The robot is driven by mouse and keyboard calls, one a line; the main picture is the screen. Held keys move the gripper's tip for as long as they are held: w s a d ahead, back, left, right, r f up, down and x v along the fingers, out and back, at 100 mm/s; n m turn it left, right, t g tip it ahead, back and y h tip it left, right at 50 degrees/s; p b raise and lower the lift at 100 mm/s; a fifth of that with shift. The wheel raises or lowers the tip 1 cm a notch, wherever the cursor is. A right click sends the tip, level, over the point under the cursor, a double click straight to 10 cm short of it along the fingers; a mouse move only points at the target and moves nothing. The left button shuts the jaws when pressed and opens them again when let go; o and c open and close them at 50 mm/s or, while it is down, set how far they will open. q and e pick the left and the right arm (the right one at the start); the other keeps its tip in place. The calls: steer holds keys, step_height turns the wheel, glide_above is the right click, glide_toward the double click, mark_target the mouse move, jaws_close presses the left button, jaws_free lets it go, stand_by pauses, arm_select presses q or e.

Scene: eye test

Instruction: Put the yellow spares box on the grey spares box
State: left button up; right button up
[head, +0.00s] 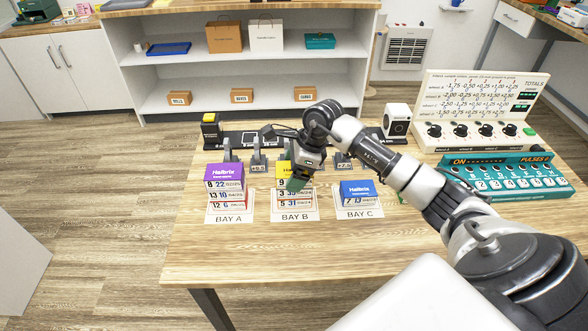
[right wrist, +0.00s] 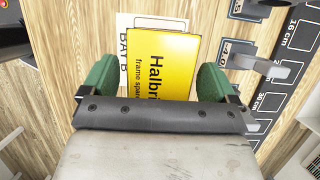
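The yellow spares box (head: 282,170) is the top one of a stack at BAY B, partly hidden behind my right gripper in the head view. Its yellow top (right wrist: 160,65), with the word Halbrix, shows in the right wrist view. My right gripper (head: 297,183) is over this stack. Its green fingers (right wrist: 157,80) are apart, one on each side of the box, with small gaps visible. I cannot tell how far down the fingers reach. No box with a clearly grey top is in view; I cannot tell which one is the grey spares box. My left gripper is not in view.
A stack with a purple top (head: 225,172) stands at BAY A. A blue-topped box (head: 358,188) sits lower at BAY C. Grey upright brackets (head: 258,160) stand behind the bays. A teal PULSES panel (head: 510,175) is at the right. The table's front (head: 270,250) is clear.

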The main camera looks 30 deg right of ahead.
steer(key=shift+r, duration=0.1)
steer(key=shift+r, duration=0.2)
steer(key=v, duration=1.1)
steer(key=shift+d+r+b, duration=0.2)
steer(key=shift+r+b, duration=0.1)
steer(key=shift+b, duration=0.05)
steer(key=shift+s+f, duration=0.1)
steer(key=shift+s, duration=0.1)
